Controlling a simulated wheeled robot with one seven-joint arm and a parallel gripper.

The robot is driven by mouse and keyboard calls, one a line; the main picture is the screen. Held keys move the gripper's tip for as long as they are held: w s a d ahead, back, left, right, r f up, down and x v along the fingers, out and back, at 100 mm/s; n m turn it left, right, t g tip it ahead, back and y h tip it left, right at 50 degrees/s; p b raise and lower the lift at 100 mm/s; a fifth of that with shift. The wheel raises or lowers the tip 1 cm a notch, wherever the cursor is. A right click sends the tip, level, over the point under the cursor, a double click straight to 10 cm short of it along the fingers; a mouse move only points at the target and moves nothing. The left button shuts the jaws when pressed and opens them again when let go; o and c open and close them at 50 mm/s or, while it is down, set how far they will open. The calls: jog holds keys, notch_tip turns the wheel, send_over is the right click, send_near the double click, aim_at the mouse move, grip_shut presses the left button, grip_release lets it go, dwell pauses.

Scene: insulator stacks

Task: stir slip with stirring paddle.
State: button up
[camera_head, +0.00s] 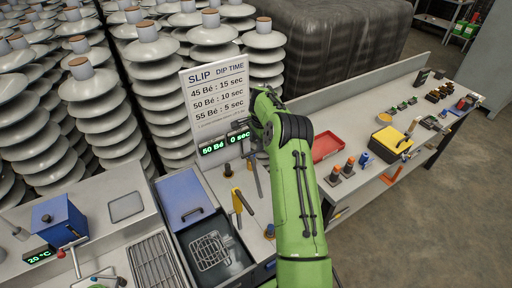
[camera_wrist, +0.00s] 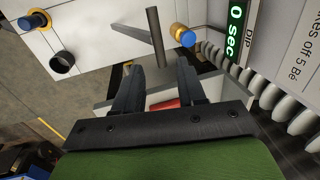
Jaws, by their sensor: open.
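My gripper (camera_wrist: 159,68) is open, with its two dark fingers apart and nothing between them. In the wrist view a grey upright rod (camera_wrist: 154,34), which looks like the stirring paddle's handle, stands just beyond the fingertips, apart from them. In the head view a thin dark-topped rod (camera_head: 255,176) stands beside the sign, below my gripper; its lower end is unclear. The slip tank (camera_head: 178,243) is open at the bottom, with a wire basket (camera_head: 209,252) over its dark inside. The slip's surface is hard to make out.
A yellow-handled tool (camera_head: 243,201) stands between the rod and the tank. A blue lid (camera_head: 184,199) lies behind the tank. The sign (camera_head: 215,95) and its display reading 50 Bé, 0 sec (camera_head: 222,143) stand close to my gripper. Insulator stacks (camera_head: 160,90) crowd behind.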

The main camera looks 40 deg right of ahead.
jog(key=x, duration=0.4)
jog(key=shift+f, duration=0.25)
jog(key=shift+r, duration=0.1)
grip_shut()
